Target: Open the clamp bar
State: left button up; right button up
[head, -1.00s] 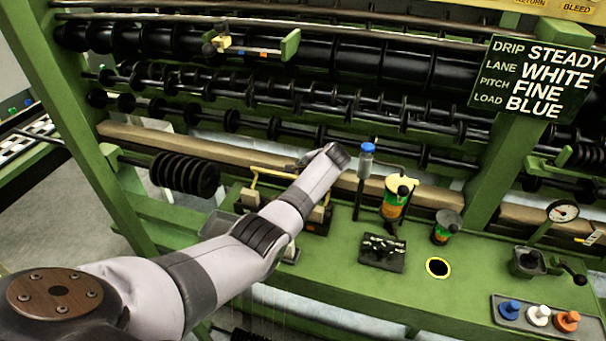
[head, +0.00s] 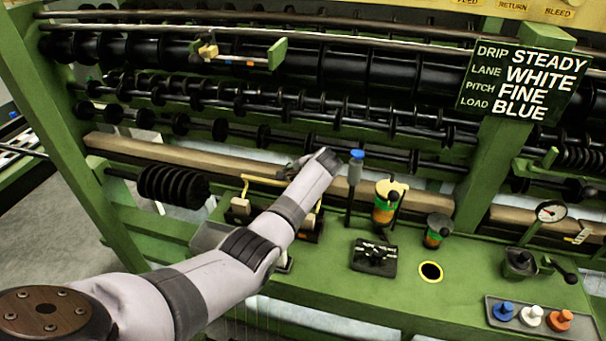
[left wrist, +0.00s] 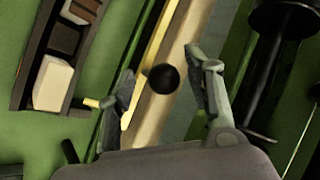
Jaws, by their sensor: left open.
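The clamp bar looks to be the thin yellow bar (head: 262,181) on the green bench, raised on arms beside pale blocks. My left arm hides its right part. My left gripper (head: 291,168) is at the bar's right part, its fingers small and partly hidden in the head view. In the left wrist view my left gripper (left wrist: 162,64) is open and empty. The yellow bar (left wrist: 157,42) runs lengthwise there, passing close by the left finger. I cannot tell whether they touch. My right gripper is not in view.
Farther right are a yellow-topped canister (head: 385,208) and a black switch block (head: 374,257). A beige rail (head: 200,155) and black spool rollers lie behind. A dark round knob (left wrist: 163,79) shows between the fingers.

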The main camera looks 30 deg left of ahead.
pick_arm(q)
jog(key=v, duration=1.1)
